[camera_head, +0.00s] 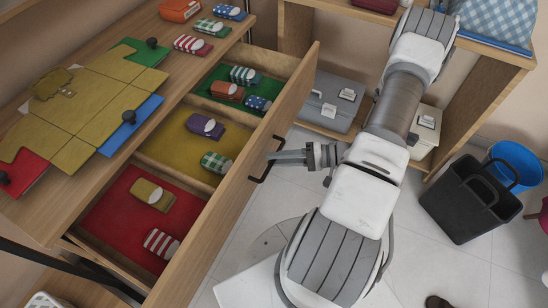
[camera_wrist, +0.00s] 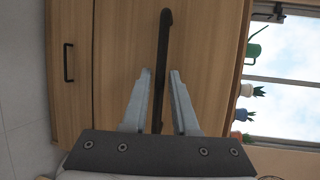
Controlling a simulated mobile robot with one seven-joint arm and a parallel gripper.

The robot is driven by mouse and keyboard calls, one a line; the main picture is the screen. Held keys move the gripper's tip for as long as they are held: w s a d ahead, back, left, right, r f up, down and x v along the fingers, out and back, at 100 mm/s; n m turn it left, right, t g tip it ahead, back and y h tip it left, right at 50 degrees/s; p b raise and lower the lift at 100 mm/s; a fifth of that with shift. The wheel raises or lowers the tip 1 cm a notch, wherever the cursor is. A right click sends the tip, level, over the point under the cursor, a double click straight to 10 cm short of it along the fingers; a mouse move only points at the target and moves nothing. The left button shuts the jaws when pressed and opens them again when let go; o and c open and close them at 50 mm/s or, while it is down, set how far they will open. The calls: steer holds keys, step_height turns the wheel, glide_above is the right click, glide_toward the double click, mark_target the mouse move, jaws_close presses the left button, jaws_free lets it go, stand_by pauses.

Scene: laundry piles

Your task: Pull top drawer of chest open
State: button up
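The top drawer (camera_head: 225,205) of the wooden chest stands pulled well out, showing green, mustard and red lined compartments with rolled garments inside. Its dark bar handle (camera_head: 252,180) is on the front panel; it also runs upright in the wrist view (camera_wrist: 164,45). My gripper (camera_head: 272,157) is at the handle, fingers pointing at the drawer front. In the wrist view the two grey fingers (camera_wrist: 160,72) stand on either side of the handle, with narrow gaps, so they look open around it. Whether a finger touches the bar is unclear.
A wooden shelf unit (camera_head: 460,120) with a grey box (camera_head: 335,97) stands behind my arm. A black basket (camera_head: 470,200) and blue bucket (camera_head: 515,167) are right.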

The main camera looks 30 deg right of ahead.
steer(key=p+v, duration=0.2)
steer(key=v, duration=1.4)
steer(key=shift+s+d, duration=0.15)
steer(key=shift+r, duration=0.2)
